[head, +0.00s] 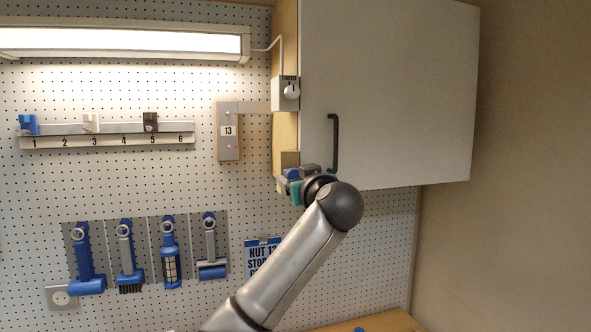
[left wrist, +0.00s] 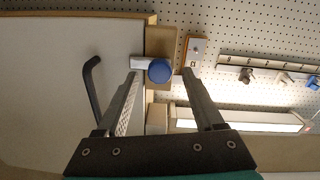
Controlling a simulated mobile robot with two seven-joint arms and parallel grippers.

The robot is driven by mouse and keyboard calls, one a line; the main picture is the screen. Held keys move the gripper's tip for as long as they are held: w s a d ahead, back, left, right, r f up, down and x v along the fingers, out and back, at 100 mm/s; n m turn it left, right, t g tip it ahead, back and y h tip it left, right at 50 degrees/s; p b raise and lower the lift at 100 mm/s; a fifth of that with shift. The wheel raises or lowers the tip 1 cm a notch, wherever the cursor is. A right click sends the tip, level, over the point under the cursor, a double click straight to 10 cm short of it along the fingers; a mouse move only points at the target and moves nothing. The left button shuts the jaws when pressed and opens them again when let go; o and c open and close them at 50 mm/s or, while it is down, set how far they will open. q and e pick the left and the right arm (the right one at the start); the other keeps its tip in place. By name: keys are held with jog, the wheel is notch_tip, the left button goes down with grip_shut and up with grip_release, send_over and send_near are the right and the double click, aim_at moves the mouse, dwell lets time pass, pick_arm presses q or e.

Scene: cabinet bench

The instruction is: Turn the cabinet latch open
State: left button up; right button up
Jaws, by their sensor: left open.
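The cabinet latch shows in the left wrist view as a round blue knob (left wrist: 159,70) with a pale bar reaching onto the door's edge. In the head view its blue part (head: 292,173) shows at the cabinet's lower left corner, partly hidden by my gripper. The white cabinet door (head: 395,90) is shut and has a black handle (head: 334,143). My left gripper (head: 288,181) is at the latch. In the left wrist view its two fingers (left wrist: 161,75) are open, one on each side of the knob; contact cannot be told. My right gripper is in neither view.
A white switch box (head: 287,92) sits on the cabinet's wooden side, above the latch. A plate marked 13 (head: 228,131) and a numbered hook rail (head: 107,136) are on the pegboard. Blue-handled tools (head: 168,255) hang lower left. A wall (head: 520,200) bounds the right.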

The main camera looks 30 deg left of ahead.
pick_arm(q)
jog(key=shift+w+a, duration=0.4)
jog(key=shift+a, duration=0.1)
jog(key=shift+c, duration=0.2)
grip_shut()
